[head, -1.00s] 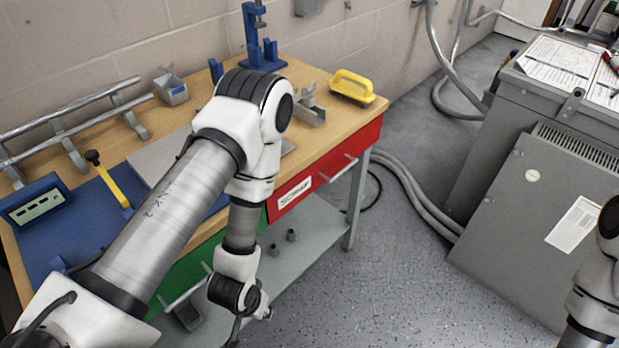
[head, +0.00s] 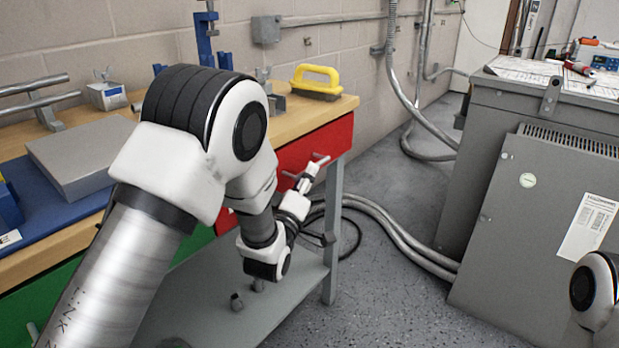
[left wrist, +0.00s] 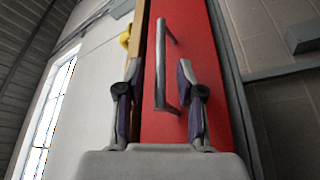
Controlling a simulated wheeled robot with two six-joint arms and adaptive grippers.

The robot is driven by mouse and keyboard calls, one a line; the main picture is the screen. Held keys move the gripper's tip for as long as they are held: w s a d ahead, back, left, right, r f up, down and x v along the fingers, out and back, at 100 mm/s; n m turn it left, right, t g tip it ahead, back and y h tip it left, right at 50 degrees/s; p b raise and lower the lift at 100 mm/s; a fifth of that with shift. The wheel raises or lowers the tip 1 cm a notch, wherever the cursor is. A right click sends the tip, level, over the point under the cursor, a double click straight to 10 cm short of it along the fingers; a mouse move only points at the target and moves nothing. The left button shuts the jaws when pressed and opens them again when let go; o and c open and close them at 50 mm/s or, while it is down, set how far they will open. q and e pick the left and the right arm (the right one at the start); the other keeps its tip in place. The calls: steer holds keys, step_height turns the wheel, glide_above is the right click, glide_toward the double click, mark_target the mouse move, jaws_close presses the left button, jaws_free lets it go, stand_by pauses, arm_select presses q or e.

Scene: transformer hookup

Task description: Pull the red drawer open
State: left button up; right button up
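The red drawer (head: 330,140) is at the right end of the workbench and looks closed. In the left wrist view its red front (left wrist: 205,50) fills the middle, with a metal bar handle (left wrist: 161,62) running lengthwise. My left gripper (head: 313,168) is at the drawer front, by the handle. In the left wrist view the left gripper (left wrist: 157,85) is open, with one finger on each side of the handle and visible gaps between them. My arm hides part of the drawer front in the head view. My right gripper is out of view.
A yellow-handled tool (head: 317,82) sits on the wooden benchtop above the drawer. A green drawer (head: 60,300) is farther left. A grey lower shelf (head: 225,310) lies below. Hoses and a grey transformer cabinet (head: 540,210) stand to the right, with open floor between.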

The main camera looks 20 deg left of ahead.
arm_select(q)
steer(key=shift+x, duration=1.45)
jaws_close()
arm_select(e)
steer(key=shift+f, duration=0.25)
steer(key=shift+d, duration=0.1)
